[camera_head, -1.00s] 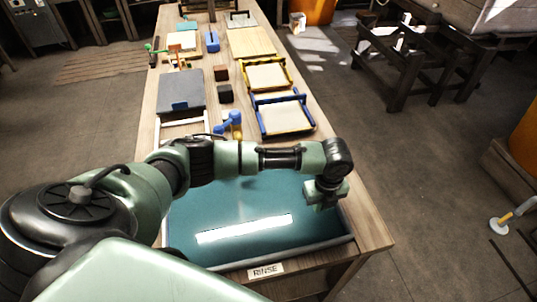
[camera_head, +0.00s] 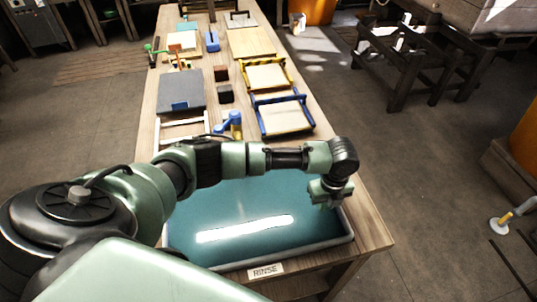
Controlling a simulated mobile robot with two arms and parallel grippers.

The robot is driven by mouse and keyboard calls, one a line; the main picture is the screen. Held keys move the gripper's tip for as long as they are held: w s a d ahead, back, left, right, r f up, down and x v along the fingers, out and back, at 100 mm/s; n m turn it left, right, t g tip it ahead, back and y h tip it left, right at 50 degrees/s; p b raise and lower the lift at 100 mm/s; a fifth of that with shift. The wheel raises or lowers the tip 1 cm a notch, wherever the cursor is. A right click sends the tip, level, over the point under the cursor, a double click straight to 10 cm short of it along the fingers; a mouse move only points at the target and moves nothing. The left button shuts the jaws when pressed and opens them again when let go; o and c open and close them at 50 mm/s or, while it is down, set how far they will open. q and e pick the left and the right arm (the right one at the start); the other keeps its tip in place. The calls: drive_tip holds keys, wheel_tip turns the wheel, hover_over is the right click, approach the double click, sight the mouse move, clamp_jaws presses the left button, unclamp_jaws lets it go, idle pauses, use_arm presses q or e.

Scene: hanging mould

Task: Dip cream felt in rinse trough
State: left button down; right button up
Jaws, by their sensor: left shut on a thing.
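The rinse trough (camera_head: 262,266) is a wide basin of teal water at the near end of the long table, with a RINSE label on its front. My left arm reaches across it from the left. My left gripper (camera_head: 327,203) points down over the trough's right side, close to the right rim. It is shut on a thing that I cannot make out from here. I cannot pick out the cream felt; no cloth shows below the gripper. My right gripper is out of view.
Behind the trough are a blue-framed mould (camera_head: 283,114), a yellow-framed mould (camera_head: 266,76), a dark grey slab (camera_head: 181,91) and a blue tool (camera_head: 231,121). A white rack (camera_head: 182,128) stands at the left, partly behind my arm. The table's right edge is clear.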

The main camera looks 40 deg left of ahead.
sight(313, 216)
use_arm(q)
drive_tip(key=shift+s+a+r+p, duration=0.15)
drive_tip(key=shift+s+a+p, duration=0.4)
drive_tip(key=shift+p, duration=0.3)
drive_tip(key=shift+s+a+p, duration=0.35)
drive_tip(key=shift+s+p, duration=0.05)
drive_tip(key=shift+s, duration=0.1)
drive_tip(key=shift+s+a, duration=0.1)
wheel_tip(313, 216, up, 11)
drive_tip(key=p, duration=1.1)
idle(0.4)
